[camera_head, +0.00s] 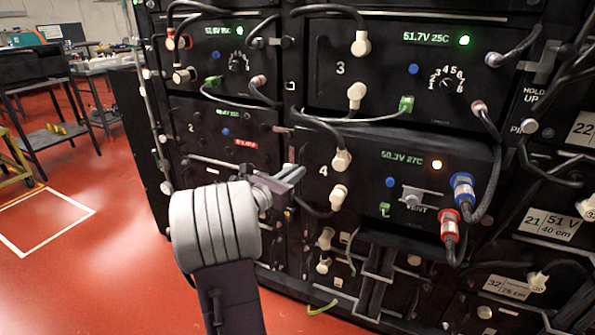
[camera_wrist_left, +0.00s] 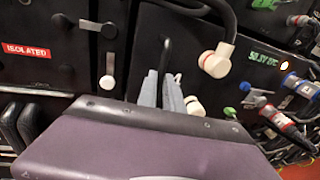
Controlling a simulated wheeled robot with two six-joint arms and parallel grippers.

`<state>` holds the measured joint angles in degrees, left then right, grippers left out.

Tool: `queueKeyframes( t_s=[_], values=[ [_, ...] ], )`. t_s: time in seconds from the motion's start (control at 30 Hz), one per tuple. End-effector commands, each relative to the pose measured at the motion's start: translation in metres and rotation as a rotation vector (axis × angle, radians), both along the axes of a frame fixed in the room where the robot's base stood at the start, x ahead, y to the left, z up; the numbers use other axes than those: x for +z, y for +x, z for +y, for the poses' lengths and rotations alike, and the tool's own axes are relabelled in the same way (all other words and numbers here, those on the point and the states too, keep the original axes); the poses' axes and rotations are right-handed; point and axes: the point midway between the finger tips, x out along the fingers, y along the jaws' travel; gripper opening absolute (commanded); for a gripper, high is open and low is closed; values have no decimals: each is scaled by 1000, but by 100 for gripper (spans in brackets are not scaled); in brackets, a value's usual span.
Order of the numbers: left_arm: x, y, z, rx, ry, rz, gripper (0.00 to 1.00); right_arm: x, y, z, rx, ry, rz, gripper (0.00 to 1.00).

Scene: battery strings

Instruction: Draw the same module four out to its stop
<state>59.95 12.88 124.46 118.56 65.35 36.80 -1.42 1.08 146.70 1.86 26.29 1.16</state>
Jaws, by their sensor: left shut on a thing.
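Module four (camera_head: 365,170) is the dark box marked 4, with a green 50.3V 27C readout and an orange light. A strip of its top shows, so its face stands forward of module three (camera_head: 385,65) above. A blue plug (camera_head: 463,188) and a red plug (camera_head: 449,226) are at its right side. My left gripper (camera_head: 293,174) is at its left edge. My right gripper is not in view.
Black cables with white plugs (camera_head: 341,160) hang close beside my left gripper. Module two (camera_head: 222,128) with a red isolated tag (camera_wrist_left: 27,50) is to the left. Red floor (camera_head: 120,250) is open at the left, with a dark bench (camera_head: 45,95) farther back.

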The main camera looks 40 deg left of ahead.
Motion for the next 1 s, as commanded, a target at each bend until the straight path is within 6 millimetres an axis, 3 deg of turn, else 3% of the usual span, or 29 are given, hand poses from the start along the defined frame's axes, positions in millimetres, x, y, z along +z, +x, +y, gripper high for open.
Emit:
queueKeyframes(
  t_s=[0.3,0.77,0.8,0.87,1.0],
  values=[
    [8,-28,-13,-11,10,-16,0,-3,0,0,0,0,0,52],
    [9,-33,-15,-14,11,-17,0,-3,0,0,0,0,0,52],
    [9,-33,-15,-14,11,-17,14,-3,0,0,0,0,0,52],
    [8,-33,-15,-14,10,-16,30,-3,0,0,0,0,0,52],
    [7,-33,-14,-10,9,-14,32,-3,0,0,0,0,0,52]
  ],
)
